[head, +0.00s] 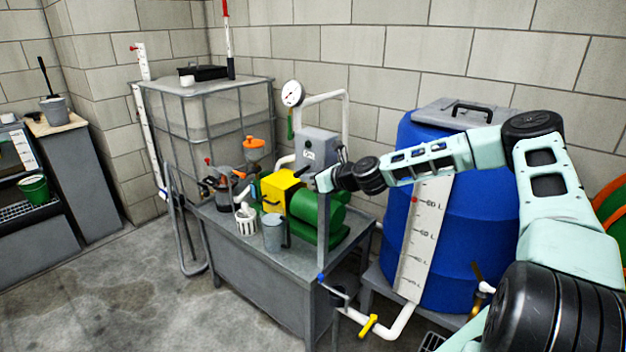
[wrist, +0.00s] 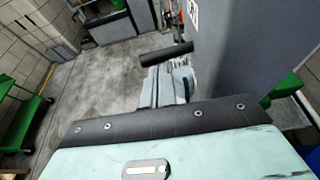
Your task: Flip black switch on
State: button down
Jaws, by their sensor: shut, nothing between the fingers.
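A grey box (head: 317,143) with a small white label stands behind the yellow and green machine. Its flat grey side also fills the upper right of the wrist view (wrist: 245,55), with part of the label at its left edge. A black bar (wrist: 165,54) lies across the picture beside that edge; it looks like the black switch, but I cannot tell whether it touches the box or my fingers. My gripper (head: 326,181) is right by the lower right of the box, shut and empty. In the wrist view my gripper (wrist: 172,84) is partly behind the bar.
A yellow block (head: 280,188) and a green motor (head: 318,212) sit close below on the grey bench (head: 262,268). A white pipe with a gauge (head: 292,93) rises behind. A blue barrel (head: 465,235) stands at right under my arm.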

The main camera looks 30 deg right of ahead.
aim_at(309, 168)
jog(key=shift+r+m+y+p, duration=0.5)
jog(key=shift+r+m+y, duration=0.15)
jog(key=shift+m, duration=0.45)
jog(key=shift+r, duration=0.15)
jog(key=shift+r+p, duration=0.7)
jog(key=shift+r, duration=0.1)
